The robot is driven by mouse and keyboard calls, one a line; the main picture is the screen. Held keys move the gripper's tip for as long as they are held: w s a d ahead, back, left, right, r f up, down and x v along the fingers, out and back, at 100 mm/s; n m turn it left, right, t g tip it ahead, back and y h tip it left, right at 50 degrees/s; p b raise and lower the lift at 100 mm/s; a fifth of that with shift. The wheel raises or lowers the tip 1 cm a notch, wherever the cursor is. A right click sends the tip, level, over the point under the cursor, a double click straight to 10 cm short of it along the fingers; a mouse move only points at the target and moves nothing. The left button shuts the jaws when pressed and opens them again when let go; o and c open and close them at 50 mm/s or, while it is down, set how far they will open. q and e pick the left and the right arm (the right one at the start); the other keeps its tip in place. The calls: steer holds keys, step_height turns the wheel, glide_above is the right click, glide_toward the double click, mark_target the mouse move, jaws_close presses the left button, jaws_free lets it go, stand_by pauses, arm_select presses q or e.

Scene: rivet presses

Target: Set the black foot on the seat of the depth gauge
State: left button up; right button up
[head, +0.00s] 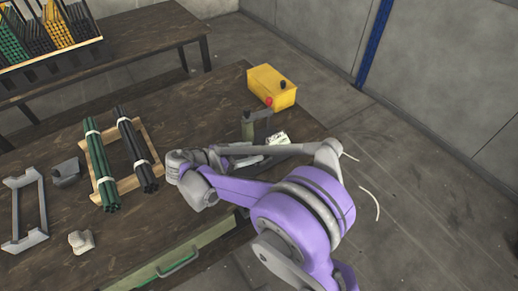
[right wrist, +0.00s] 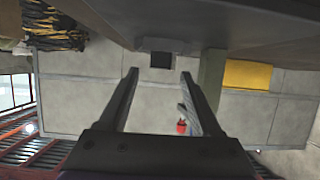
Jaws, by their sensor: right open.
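My right gripper (right wrist: 159,74) is open in the right wrist view, with its two fingers apart. A small dark square block (right wrist: 160,60) shows between and just beyond the fingertips, against a grey part; it may be the black foot, and I see no contact. In the head view a green-grey post with a dark arm (head: 248,126), possibly the depth gauge, stands near the table's right edge; the post also shows in the right wrist view (right wrist: 211,76). My purple right arm hides the area in front of it, and I cannot make out the seat. My left gripper is out of view.
Left on the table (head: 60,135) are bundled rods on a wooden rack (head: 128,185), a grey bracket (head: 65,172), a grey frame (head: 15,213) and a beige piece (head: 81,241).

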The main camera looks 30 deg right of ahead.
steer(key=v, duration=0.7)
steer(key=shift+r+p, duration=0.1)
steer(key=shift+p, duration=0.2)
steer(key=shift+s, duration=0.2)
steer(key=s+d+n+y, duration=0.2)
steer(key=s+n, duration=0.1)
steer(key=s+d+n+y, duration=0.1)
steer(key=s+d+n, duration=0.1)
steer(key=shift+s+f+y, duration=0.2)
steer(key=shift+f+y, duration=0.15)
steer(key=shift+y, duration=0.05)
steer(key=s+a+f+n+t+y, duration=0.2)
steer(key=s+n+y, duration=0.3)
steer(key=s, duration=0.3)
steer(key=s+a+f+n+t+y, duration=0.1)
steer(key=s+f+n+y, duration=0.2)
steer(key=s+n, duration=0.4)
steer(key=shift+s+a+f+t+y, duration=0.25)
steer(key=shift+s+a+t+y, duration=0.15)
steer(key=shift+s+y, duration=0.45)
